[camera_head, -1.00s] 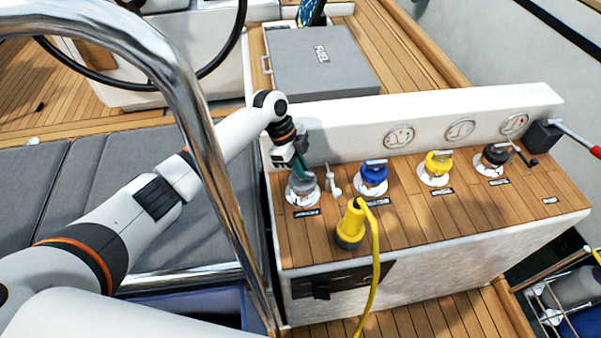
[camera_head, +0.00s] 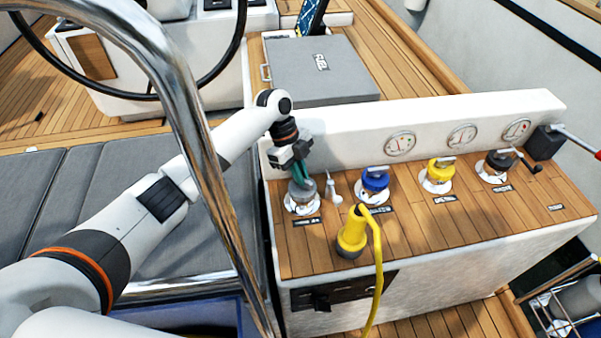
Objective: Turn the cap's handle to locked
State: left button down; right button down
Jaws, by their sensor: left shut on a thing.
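A row of capped fittings stands on the wooden console top. The leftmost cap (camera_head: 302,192) is grey-green on a silver base. My left gripper (camera_head: 300,178) comes down on it from above and is shut on its handle, which the fingers mostly hide. To its right are a blue cap (camera_head: 375,181), a yellow cap (camera_head: 440,171) and a black cap (camera_head: 498,162), each with a handle on top. The small labels in front are too small to read. My right gripper is not in view.
A yellow plug (camera_head: 352,235) with a yellow cable stands in front of the caps. A small silver fitting (camera_head: 333,190) is close right of the held cap. A chrome rail (camera_head: 190,120) crosses in front of my arm. A grey FUEL box (camera_head: 318,72) lies behind.

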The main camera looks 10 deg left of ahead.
pick_arm(q)
jog(key=c, duration=1.5)
grip_release()
jog(key=b+v, duration=0.1)
jog(key=v, duration=1.1)
jog(key=shift+d+f, duration=0.1)
jog(key=shift+f, duration=0.05)
